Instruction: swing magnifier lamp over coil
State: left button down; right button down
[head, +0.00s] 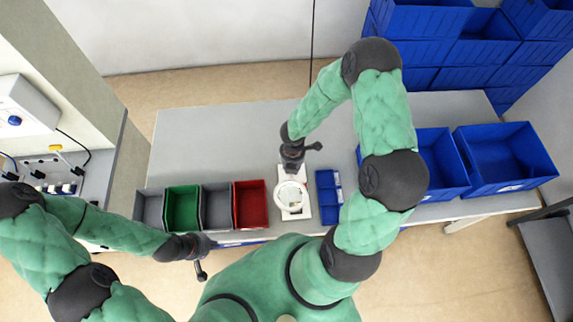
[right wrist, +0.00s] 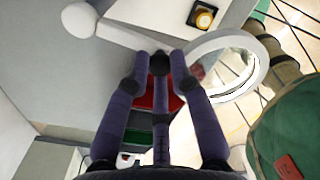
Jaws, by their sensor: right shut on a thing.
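The magnifier lamp has a white ring-shaped head, seen in the head view (head: 291,196) above a pale board, and in the right wrist view (right wrist: 222,62). Its white arm (right wrist: 130,36) runs from a round white joint to the ring. My right gripper (head: 292,160) is shut on the lamp by the ring, its dark fingers meeting in the right wrist view (right wrist: 165,62). A small yellow-and-black round part (right wrist: 203,17), possibly the coil, sits beyond the ring, not under it in that view. My left gripper (head: 203,262) hangs off the table's front edge; its fingers are too small to read.
Grey, green (head: 183,208) and red bins (head: 250,205) stand left of the lamp. A small blue divided tray (head: 328,196) stands right of it. Large blue crates (head: 500,158) fill the right end. The back left of the grey table (head: 210,140) is clear.

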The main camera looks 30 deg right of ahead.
jog(key=shift+s+d+n+p, duration=0.35)
jog(key=shift+d+n, duration=0.15)
jog(key=shift+n, duration=0.3)
jog(key=c, duration=1.1)
grip_release()
jog(key=shift+r, duration=0.1)
notch_tip(320, 180, up, 12)
jog(key=shift+f, duration=0.1)
